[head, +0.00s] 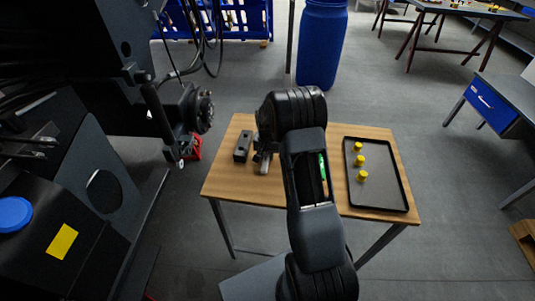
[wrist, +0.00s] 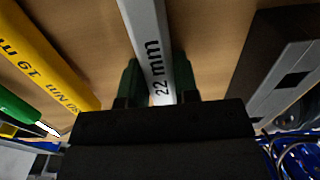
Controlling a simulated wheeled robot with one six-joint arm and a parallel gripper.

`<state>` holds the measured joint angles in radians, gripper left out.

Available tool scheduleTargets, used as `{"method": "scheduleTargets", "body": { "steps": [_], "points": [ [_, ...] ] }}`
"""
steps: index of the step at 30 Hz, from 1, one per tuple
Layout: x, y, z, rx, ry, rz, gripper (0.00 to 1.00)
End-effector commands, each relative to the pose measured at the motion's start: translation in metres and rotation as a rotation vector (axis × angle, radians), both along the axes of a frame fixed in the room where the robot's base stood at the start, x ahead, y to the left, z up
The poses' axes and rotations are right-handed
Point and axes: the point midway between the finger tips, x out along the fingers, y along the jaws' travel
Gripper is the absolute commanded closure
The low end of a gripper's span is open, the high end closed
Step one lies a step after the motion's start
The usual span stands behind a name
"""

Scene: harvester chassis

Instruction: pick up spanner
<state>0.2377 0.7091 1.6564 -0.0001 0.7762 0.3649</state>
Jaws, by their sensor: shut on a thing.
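The spanner (wrist: 150,35) is a silver-grey bar marked "22 mm" in the wrist view. It runs up out of the top edge, so its ends are hidden. My gripper (wrist: 158,80) has its green fingers on both sides of the spanner and is shut on it. In the head view a grey metal piece of the spanner (head: 263,164) shows at the left part of the wooden table, beside my arm. My arm hides most of the gripper there. Whether the spanner touches the table is not clear.
A yellow tool (wrist: 45,60) marked "19 mm" lies left of the spanner. A dark block (head: 243,147) stands on the wooden table (head: 230,187), left of my gripper. A black tray (head: 389,190) with yellow pegs (head: 359,161) is at right. Harvester machinery (head: 110,90) rises at left.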

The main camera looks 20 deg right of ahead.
Motion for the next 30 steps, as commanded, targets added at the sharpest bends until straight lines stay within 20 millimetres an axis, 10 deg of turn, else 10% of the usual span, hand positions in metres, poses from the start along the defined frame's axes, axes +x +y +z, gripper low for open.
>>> {"method": "scheduleTargets", "body": {
  "steps": [14, 30],
  "points": [
    [0.001, 0.000, 0.012, -0.001, -0.003, 0.000, 1.00],
    [-0.059, 0.052, 0.103, -0.001, -0.004, 0.003, 1.00]
  ]
}}
